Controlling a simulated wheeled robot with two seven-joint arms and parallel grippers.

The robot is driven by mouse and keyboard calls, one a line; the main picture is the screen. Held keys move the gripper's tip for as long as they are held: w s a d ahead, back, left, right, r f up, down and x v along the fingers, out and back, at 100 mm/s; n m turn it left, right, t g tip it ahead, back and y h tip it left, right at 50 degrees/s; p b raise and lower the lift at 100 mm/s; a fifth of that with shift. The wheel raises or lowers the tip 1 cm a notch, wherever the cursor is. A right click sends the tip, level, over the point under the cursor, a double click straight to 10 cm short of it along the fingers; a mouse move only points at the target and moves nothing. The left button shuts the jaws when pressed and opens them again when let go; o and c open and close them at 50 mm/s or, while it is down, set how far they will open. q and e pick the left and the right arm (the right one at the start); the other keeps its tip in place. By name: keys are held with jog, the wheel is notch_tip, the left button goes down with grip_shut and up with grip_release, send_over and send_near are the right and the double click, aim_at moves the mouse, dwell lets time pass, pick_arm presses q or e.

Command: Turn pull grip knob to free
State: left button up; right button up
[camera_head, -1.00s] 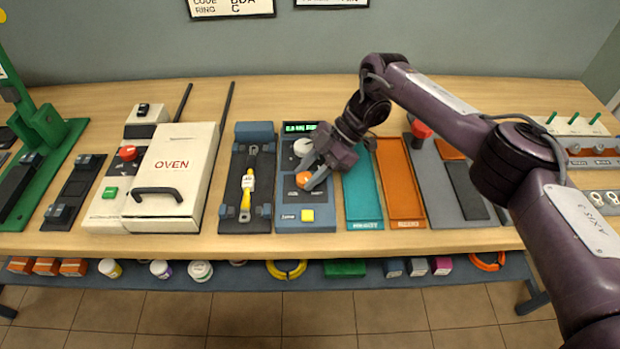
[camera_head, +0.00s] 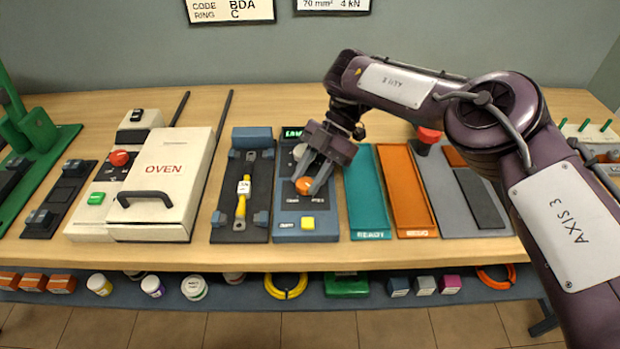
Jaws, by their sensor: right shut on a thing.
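The blue-grey pull tester panel (camera_head: 287,223) stands in the middle of the bench, with an orange knob (camera_head: 304,186), a yellow button (camera_head: 308,223) and a green display (camera_head: 292,133) that is partly covered. My right gripper (camera_head: 311,186) reaches down over the panel, shut on the orange knob. A pale grey knob (camera_head: 299,151) above it is partly hidden by the gripper. To the left, a dark fixture (camera_head: 229,226) carries a yellow-ended piece (camera_head: 241,208) with a white tag. The knob's pointer setting is too small to tell. My left gripper is not in view.
A teal tray (camera_head: 370,235) and an orange tray (camera_head: 416,233) lie right of the panel. A white oven (camera_head: 166,190) with a black handle stands left. A grey press with a red knob (camera_head: 429,135) is near my right arm. A lower shelf (camera_head: 320,298) holds several items.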

jog(key=shift+a, duration=0.1)
dwell(0.5)
jog(key=o, duration=1)
jog(key=shift+c, duration=0.2)
jog(key=shift+w+d+r, duration=0.15)
jog(key=shift+d, duration=0.05)
jog(key=b+v, duration=0.1)
jog(key=v, duration=0.6)
jog(key=shift+w+r+b, duration=0.1)
jog(key=shift+b, duration=0.2)
